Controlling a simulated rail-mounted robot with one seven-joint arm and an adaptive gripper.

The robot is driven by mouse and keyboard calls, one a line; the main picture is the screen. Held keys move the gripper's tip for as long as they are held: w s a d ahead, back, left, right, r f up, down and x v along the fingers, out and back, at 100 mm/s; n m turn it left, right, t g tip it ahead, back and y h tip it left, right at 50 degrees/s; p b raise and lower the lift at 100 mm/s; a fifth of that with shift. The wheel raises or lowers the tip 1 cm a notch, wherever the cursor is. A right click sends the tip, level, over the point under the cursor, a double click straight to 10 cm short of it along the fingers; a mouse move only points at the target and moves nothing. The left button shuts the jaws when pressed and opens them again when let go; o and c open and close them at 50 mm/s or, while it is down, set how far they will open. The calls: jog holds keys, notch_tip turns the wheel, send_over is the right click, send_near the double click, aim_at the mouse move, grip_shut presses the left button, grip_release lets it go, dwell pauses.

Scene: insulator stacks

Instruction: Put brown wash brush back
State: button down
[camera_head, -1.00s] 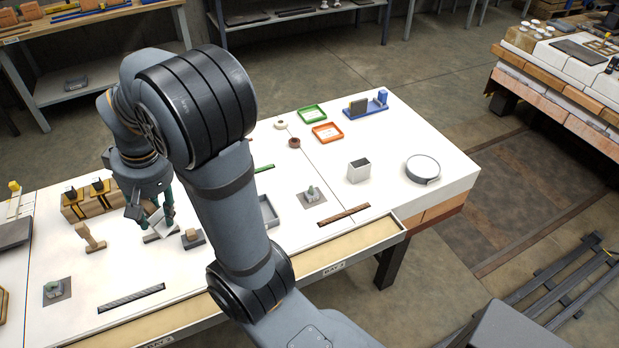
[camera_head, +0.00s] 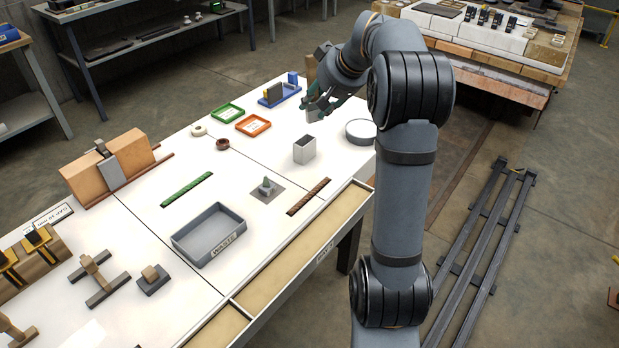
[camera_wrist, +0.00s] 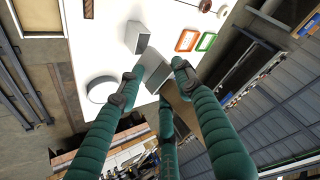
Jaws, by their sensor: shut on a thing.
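My gripper (camera_head: 322,101) is above the far right part of the white table. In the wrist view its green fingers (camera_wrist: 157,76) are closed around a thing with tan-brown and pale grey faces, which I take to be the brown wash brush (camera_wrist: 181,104). A brown upright part of it (camera_head: 311,68) shows behind my gripper in the head view. The fingers hide much of its shape. A pale square holder (camera_head: 303,155) with a dark top stands below my gripper, apart from it; it also shows in the wrist view (camera_wrist: 133,36).
A round grey dish (camera_head: 361,131) sits near the right table edge. A blue stand (camera_head: 281,93), an orange tray (camera_head: 253,125) and a green tray (camera_head: 226,113) are at the back. A grey waste tray (camera_head: 210,237) and a brown strip (camera_head: 308,196) lie nearer the front.

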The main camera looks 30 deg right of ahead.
jog(key=w+d+t+b, duration=0.2)
jog(key=d+b, duration=0.2)
jog(key=d, duration=0.6)
jog(key=w+a+f+b, duration=0.2)
jog(key=w+a+f, duration=0.4)
jog(key=f, duration=0.5)
jog(key=a, duration=0.2)
jog(key=shift+w+a, duration=0.25)
jog(key=shift+a, duration=0.1)
jog(key=shift+f+b, duration=0.4)
jog(key=shift+b, duration=0.15)
jog(key=shift+f+b, duration=0.25)
jog(key=shift+b, duration=0.15)
jog(key=c, duration=1.2)
grip_release()
